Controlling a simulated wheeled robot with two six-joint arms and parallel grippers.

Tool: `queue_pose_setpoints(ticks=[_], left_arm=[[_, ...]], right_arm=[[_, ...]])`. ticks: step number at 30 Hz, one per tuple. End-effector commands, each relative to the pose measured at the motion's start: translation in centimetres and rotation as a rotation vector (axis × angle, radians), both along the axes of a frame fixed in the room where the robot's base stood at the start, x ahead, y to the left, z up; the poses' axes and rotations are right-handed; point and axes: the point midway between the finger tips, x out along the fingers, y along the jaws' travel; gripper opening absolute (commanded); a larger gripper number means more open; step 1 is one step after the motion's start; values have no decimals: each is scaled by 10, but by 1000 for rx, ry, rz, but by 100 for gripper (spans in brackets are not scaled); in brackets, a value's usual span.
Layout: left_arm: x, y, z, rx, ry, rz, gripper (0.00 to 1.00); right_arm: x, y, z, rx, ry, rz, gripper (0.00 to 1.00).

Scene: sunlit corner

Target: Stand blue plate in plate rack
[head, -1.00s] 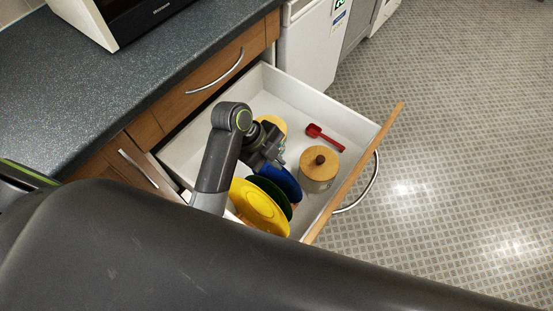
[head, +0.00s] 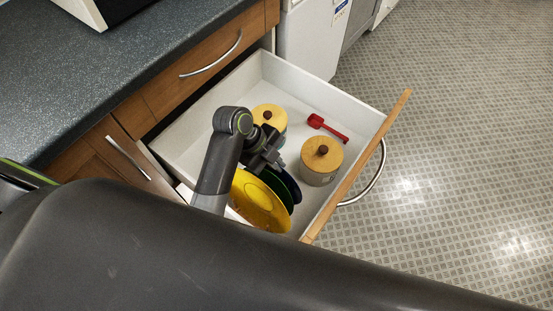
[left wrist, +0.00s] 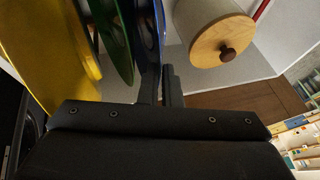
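The blue plate (head: 296,187) stands on edge in the open drawer, at the right end of a row of plates. Only a strip of it shows in the head view; it also shows edge-on in the left wrist view (left wrist: 159,30). Left of it stand a dark green plate (head: 284,192) and a yellow plate (head: 258,204), close beside one another. My left gripper (head: 272,158) is at the upper edge of the blue plate. Its fingers (left wrist: 162,88) are close together, with the plate's edge between them. The plate rack is hidden under the plates. My right gripper is out of view.
In the drawer, a canister with a wooden lid (head: 321,160) stands right of the plates. Another lidded canister (head: 269,115) is behind my gripper, and a red scoop (head: 328,127) lies farther back. The wooden drawer front (head: 362,165) bounds the right side. The speckled counter (head: 100,80) is at left.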

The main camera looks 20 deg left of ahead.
Motion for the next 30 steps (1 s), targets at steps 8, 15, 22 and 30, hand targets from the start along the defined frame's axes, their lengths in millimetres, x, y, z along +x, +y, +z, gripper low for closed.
queue_pose_setpoints(ticks=[8, 15, 22, 30], left_arm=[[0, 0, -1, -1, -2, 0, 0], [0, 0, -1, 0, -1, -1, 28], [0, 0, -2, 1, 2, 0, 30], [-2, 13, 23, 4, -4, 0, 30]], right_arm=[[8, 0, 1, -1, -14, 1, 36], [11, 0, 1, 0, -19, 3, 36], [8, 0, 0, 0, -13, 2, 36], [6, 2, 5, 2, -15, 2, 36]])
